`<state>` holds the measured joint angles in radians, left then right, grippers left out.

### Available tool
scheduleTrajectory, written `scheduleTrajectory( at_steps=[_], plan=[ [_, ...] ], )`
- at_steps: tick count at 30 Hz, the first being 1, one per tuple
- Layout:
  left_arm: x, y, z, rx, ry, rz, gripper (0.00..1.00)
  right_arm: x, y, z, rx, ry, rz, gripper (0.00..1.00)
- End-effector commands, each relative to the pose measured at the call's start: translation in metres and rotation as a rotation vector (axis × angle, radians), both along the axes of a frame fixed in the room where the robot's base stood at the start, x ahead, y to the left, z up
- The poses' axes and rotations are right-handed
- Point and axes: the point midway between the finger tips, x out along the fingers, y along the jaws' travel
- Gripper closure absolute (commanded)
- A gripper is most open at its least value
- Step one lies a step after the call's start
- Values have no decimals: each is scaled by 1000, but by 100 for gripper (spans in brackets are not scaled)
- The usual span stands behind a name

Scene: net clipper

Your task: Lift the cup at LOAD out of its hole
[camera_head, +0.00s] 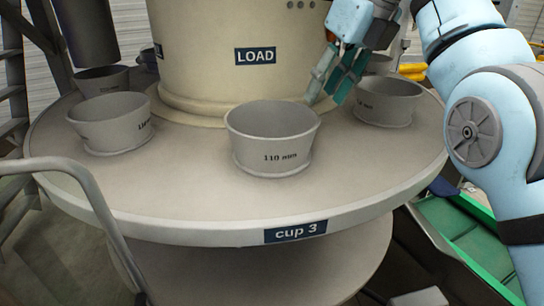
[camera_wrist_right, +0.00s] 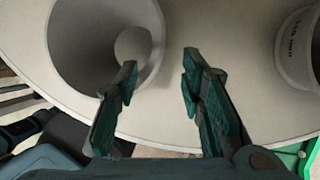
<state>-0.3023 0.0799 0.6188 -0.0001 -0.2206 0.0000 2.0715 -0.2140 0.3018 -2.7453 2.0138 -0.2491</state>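The cup at LOAD (camera_head: 272,145) is a grey, slightly flared cup marked "110 mm". It sits upright in the round grey turntable (camera_head: 190,205), below the LOAD sign (camera_head: 255,56). My right gripper (camera_head: 332,88) is open and empty, behind and to the right of this cup, with its fingers pointing down. In the right wrist view a large open cup (camera_wrist_right: 80,45), apparently the same one, lies at upper left. The open fingers (camera_wrist_right: 158,72) show there, the left one overlapping the cup's rim in the picture. I cannot tell whether they touch. My left gripper is not in view.
Other cups sit around the turntable, one at left (camera_head: 112,125) and one at right (camera_head: 388,103). The cream central column (camera_head: 200,70) stands close behind the LOAD cup. A green bin (camera_head: 465,240) is at lower right.

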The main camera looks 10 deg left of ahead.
Motion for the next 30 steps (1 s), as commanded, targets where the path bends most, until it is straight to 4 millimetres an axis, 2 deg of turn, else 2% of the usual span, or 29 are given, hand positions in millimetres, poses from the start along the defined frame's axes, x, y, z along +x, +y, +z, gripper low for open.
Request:
scheduleTrajectory(
  at_steps=[1,4,8,11,14,21,27,28,30],
  plan=[
    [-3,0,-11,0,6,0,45,3,4,-18,1,2,1,64],
    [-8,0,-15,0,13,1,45,8,9,-31,1,1,0,64],
    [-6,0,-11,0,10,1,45,13,19,-41,2,2,1,64],
    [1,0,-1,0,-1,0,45,18,33,-53,2,1,4,64],
    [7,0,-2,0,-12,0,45,22,38,-71,3,1,3,64],
    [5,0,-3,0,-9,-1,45,24,39,-75,2,-1,2,64],
    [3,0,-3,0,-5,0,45,24,39,-75,2,-1,2,96],
    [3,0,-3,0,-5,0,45,24,39,-75,2,-1,2,100],
    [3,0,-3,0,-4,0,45,24,39,-75,2,-1,2,100]
  ],
)
